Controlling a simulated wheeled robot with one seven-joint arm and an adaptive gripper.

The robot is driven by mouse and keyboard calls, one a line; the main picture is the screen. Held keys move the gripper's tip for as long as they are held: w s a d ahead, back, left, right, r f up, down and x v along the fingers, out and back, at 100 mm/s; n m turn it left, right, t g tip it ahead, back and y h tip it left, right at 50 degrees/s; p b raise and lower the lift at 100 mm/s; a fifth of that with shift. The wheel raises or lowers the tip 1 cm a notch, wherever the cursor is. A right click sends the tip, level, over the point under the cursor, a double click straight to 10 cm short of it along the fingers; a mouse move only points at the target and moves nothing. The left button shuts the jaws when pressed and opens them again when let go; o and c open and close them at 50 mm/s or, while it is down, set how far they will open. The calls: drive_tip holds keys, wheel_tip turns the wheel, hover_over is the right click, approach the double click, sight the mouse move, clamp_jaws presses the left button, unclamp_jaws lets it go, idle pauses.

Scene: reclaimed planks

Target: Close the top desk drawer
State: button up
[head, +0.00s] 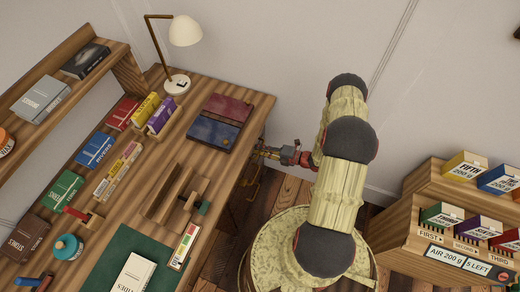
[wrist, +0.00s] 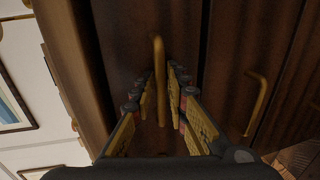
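The desk (head: 225,82) stands at the left in the head view, and its drawer side faces my arm. In the wrist view the dark brown top drawer front (wrist: 122,45) lies beside the lighter desk edge (wrist: 75,60), with its brass bar handle (wrist: 159,62) straight ahead. How far the drawer stands out is hard to tell. My gripper (wrist: 167,82) is open, its two fingers on either side of the handle with gaps showing.
A second brass handle (wrist: 257,100) is on the neighbouring drawer front. Books (head: 215,132), a lamp (head: 185,32) and small items cover the desk top. A wooden shelf unit with small boxes (head: 465,165) stands at the right. Some plank floor (head: 290,190) is clear between.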

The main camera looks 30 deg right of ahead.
drive_tip(key=shift+o, duration=0.8)
drive_tip(key=shift+s, duration=0.1)
drive_tip(key=v, duration=1.2)
